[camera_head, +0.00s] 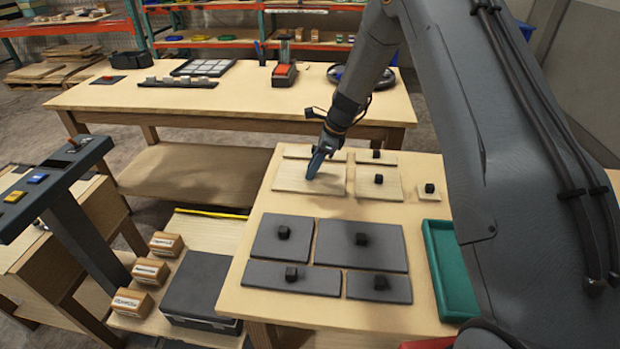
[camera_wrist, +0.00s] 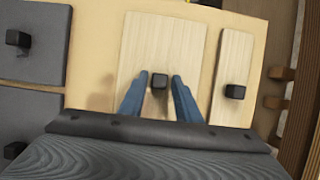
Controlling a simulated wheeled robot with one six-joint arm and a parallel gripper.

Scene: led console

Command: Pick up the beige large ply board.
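The beige large ply board (camera_head: 295,184) lies flat on the near wooden table, in the back left of a group of pale boards. In the wrist view the board (camera_wrist: 150,40) is in the middle, with a black knob (camera_wrist: 160,81) on it. My gripper (camera_head: 315,171) is over this board in the head view and hides its knob. In the wrist view the two blue fingers of my gripper (camera_wrist: 159,79) are apart, one on each side of the knob, with a visible gap on both sides. I cannot tell how far down the fingers reach.
Other pale boards with black knobs lie close by, including a narrow one (camera_wrist: 234,60). Dark grey boards (camera_head: 372,254) lie nearer on the table (camera_head: 420,160). A green tray (camera_head: 452,280) is at right. A second workbench (camera_head: 230,100) stands behind.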

